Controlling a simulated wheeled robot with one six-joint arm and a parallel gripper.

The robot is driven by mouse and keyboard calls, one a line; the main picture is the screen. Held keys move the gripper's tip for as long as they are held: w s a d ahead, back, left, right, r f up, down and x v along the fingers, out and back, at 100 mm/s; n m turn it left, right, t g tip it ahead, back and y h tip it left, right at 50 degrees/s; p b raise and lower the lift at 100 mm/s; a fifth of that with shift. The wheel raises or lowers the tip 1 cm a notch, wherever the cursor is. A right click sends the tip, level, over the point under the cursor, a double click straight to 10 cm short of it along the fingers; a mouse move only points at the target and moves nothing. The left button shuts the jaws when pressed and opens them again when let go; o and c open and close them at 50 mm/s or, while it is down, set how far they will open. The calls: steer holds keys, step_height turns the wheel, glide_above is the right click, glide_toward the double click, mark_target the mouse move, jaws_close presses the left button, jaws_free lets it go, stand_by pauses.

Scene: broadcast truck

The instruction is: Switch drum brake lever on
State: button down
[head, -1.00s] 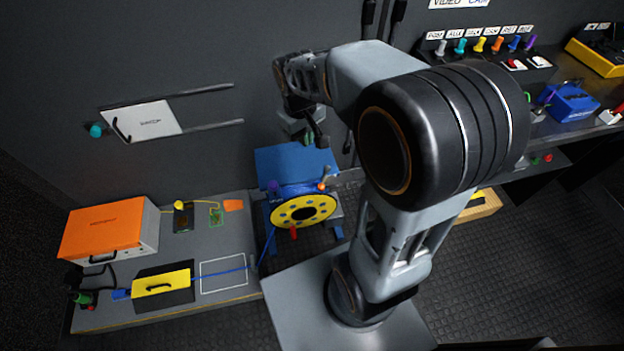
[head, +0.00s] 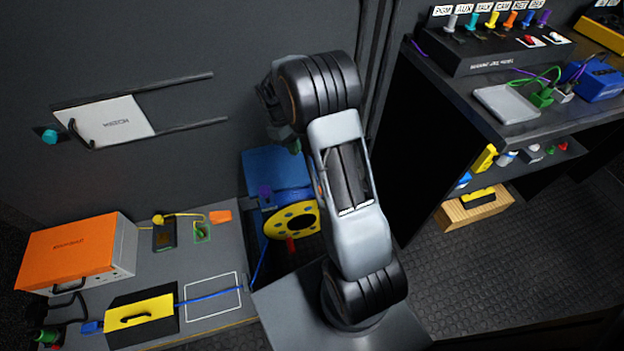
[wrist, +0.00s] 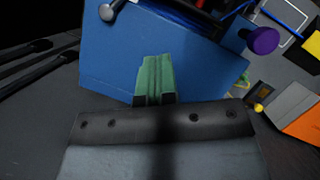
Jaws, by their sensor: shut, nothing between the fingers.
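The cable drum (head: 270,222) has a yellow face and sits beside a blue stand (head: 272,164), against the back wall. A red handle (head: 291,245) hangs below its hub. A purple knob (head: 265,191) stands at the drum's upper left; it also shows in the wrist view (wrist: 262,40). A grey lever with a round tip (wrist: 107,12) shows at the wrist view's top left; I cannot tell for certain that it is the brake lever. In the head view my arm covers that side. My gripper (wrist: 156,62), with green fingers, is shut and empty over the blue panel, apart from both knobs.
A low bench at left holds an orange case (head: 70,255) and a yellow-topped box (head: 140,315). A white panel on rails (head: 112,122) is on the wall. A dark desk (head: 450,95) with switches stands at right. The floor (head: 490,250) at lower right is clear.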

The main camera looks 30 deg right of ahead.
steer(key=b+x, duration=0.3)
steer(key=x, duration=0.7)
steer(key=shift+s+f+b, duration=0.15)
steer(key=shift+f+b, duration=0.15)
steer(key=shift+b, duration=0.05)
steer(key=shift+s+d+r, duration=0.1)
steer(key=shift+s+d, duration=0.1)
steer(key=shift+s, duration=0.3)
steer(key=shift+s+d+r, duration=0.1)
steer(key=shift+s+d, duration=0.1)
steer(key=shift+s, duration=0.3)
steer(key=shift+s+d+b, duration=0.25)
steer(key=shift+s+b, duration=0.1)
steer(key=shift+s, duration=0.35)
steer(key=shift+s, duration=0.1)
